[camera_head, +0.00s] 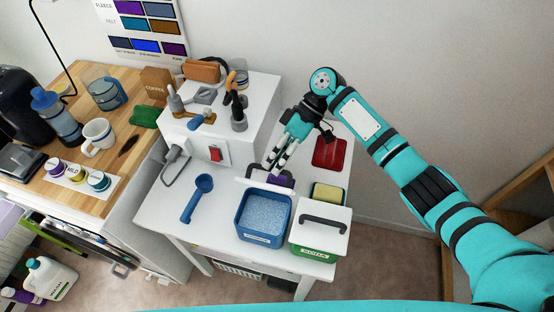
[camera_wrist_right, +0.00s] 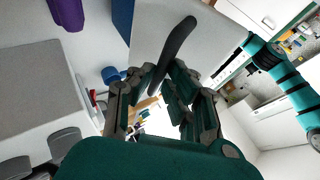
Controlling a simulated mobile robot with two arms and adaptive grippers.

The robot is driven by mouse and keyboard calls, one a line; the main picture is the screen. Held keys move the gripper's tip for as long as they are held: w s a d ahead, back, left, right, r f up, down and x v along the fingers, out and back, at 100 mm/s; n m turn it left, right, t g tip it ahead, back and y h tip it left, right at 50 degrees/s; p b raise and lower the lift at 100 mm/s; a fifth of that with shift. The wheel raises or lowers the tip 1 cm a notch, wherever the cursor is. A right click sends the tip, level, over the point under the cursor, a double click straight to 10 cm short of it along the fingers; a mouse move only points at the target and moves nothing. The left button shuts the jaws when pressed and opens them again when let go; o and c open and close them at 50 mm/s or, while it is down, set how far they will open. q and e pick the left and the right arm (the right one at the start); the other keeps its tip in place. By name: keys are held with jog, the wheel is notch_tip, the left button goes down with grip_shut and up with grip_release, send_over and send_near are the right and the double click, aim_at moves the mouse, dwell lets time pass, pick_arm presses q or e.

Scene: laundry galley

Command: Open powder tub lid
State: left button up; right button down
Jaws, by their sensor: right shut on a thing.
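The blue powder tub (camera_head: 263,226) stands on the white table, full of pale blue powder, with its top uncovered. Its white lid (camera_head: 257,187) stands tilted up at the tub's back edge, seen nearly edge-on. In the right wrist view the lid's broad face (camera_wrist_right: 205,38) shows with a dark bar handle (camera_wrist_right: 178,48). My right gripper (camera_head: 275,166) reaches down behind the lid; in the wrist view its fingers (camera_wrist_right: 165,88) are closed around the handle's near end. My left gripper is not in view.
A green box (camera_head: 305,250) with a white lid and dark handle stands right of the tub. A yellow sponge (camera_head: 328,193) and red tray (camera_head: 330,153) lie behind it. A blue scoop (camera_head: 197,194) lies left. A white cabinet (camera_head: 262,103) with tools stands at the back.

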jog(key=shift+s+d+f, duration=0.2)
jog(key=shift+s+f, duration=0.05)
jog(key=shift+f, duration=0.45)
jog(key=c, duration=1.6)
grip_release()
jog(key=shift+o, duration=1.3)
jog(key=shift+w+a, duration=0.1)
jog(key=shift+w, duration=0.1)
jog(key=v, duration=1.2)
jog(key=shift+w, duration=0.3)
jog(key=shift+s+a, duration=0.1)
jog(key=shift+a, duration=0.1)
